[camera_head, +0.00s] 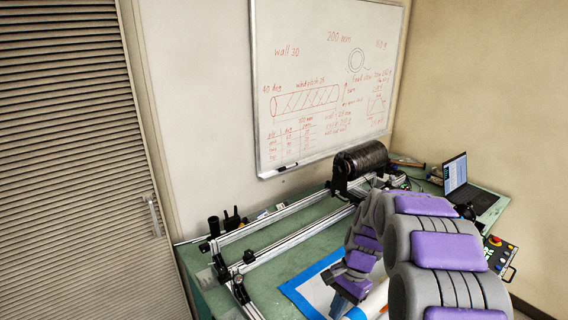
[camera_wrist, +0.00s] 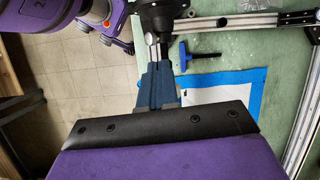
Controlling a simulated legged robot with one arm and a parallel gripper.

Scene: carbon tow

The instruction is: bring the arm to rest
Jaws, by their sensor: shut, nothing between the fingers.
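My gripper (camera_wrist: 158,66) shows in the wrist view as two blue-grey fingers lying side by side, shut with nothing between them. The fingers point up the picture, over the edge of the green table (camera_wrist: 285,70). A metal rod and a dark round part show just beyond their tips; I cannot tell whether they touch. In the head view my grey and purple arm is bent over the right front of the green table (camera_head: 205,290).
A winding frame with metal rails (camera_head: 285,215) and a dark roll (camera_head: 361,160) stands on the table. A blue-taped white sheet (camera_head: 312,290) lies near my arm. An open laptop (camera_head: 457,175) and a button box (camera_head: 499,253) are at right. A blue T-shaped tool (camera_wrist: 183,57) lies near my fingers.

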